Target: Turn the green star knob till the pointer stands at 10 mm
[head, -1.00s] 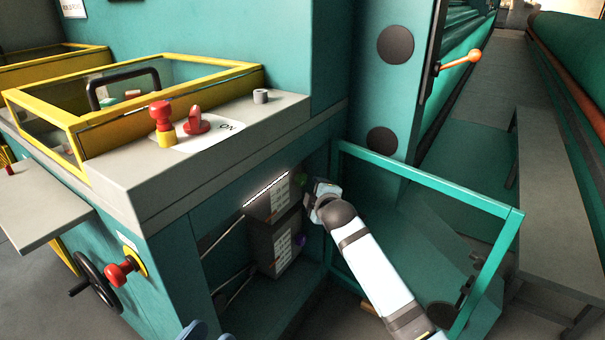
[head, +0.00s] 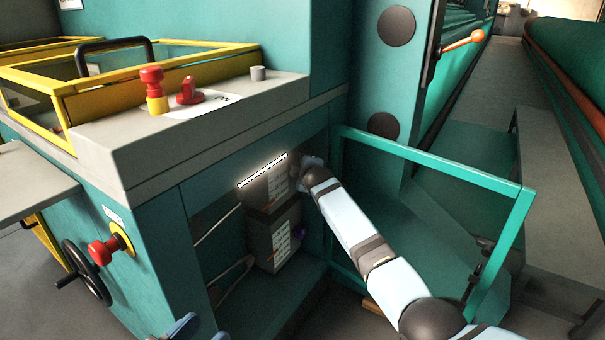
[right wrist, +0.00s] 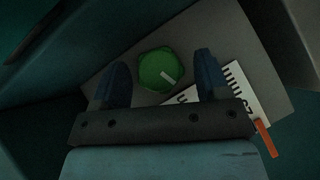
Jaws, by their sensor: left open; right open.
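The green star knob (right wrist: 163,72) shows in the right wrist view on a grey plate, with a pale bar mark on its face. My right gripper (right wrist: 162,60) is open, its blue fingers on either side of the knob with a gap visible at each side. A white scale (right wrist: 243,90) with black marks lies right of the knob, partly behind the right finger. An orange pointer (right wrist: 265,138) is at its lower edge; I cannot read its value. In the head view my right arm hides the knob. My left gripper (head: 182,328) is open and empty at the bottom edge.
The right arm reaches into an open cabinet recess with grey labelled boxes (head: 272,238). A teal door frame (head: 440,168) stands open right of it. A red button (head: 103,250) and a black handwheel (head: 85,272) are on the left outer wall.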

